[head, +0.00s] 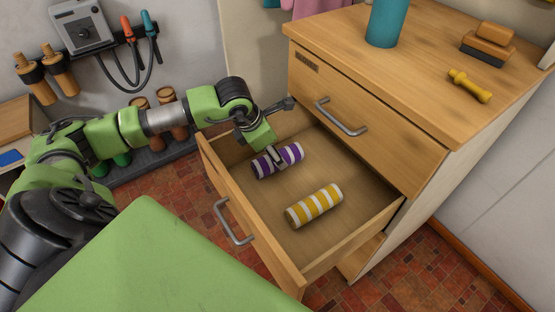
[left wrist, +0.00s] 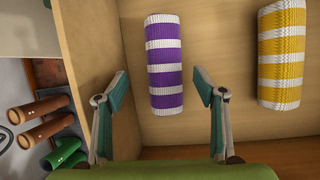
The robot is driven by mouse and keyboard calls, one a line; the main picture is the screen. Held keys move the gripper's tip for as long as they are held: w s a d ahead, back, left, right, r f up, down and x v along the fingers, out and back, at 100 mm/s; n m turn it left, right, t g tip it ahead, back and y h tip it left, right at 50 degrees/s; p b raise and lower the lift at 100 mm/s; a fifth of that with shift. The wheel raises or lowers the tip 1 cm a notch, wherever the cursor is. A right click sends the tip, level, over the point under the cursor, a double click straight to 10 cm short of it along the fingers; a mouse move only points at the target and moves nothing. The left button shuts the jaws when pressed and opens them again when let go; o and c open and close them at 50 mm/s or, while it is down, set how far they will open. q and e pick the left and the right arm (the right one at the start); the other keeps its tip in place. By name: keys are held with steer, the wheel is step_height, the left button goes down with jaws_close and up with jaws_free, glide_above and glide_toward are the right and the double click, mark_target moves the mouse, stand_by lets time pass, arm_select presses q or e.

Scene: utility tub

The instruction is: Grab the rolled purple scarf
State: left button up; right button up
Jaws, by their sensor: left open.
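The rolled purple scarf (head: 277,160), with white stripes, lies in the open drawer (head: 290,272), towards its left side. My left gripper (left wrist: 162,86) is open and empty. In the head view my left gripper (head: 275,157) is over the drawer and hides part of the scarf. I cannot tell whether a finger touches it. My right gripper is not in view.
A rolled yellow scarf (head: 314,205) with white stripes lies to the right in the same drawer. The drawer walls surround both rolls. The cabinet top holds a teal cylinder (head: 387,20), a brush (head: 488,43) and a yellow handle-like object (head: 469,85).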

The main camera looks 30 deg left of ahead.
arm_select(q)
steer(key=x, duration=0.3)
steer(key=shift+s+d+f, duration=0.15)
steer(key=shift+s, duration=0.1)
steer(key=shift+w+f, duration=0.25)
steer(key=shift+f, duration=0.15)
steer(key=shift+r, duration=0.1)
steer(key=c, duration=1.3)
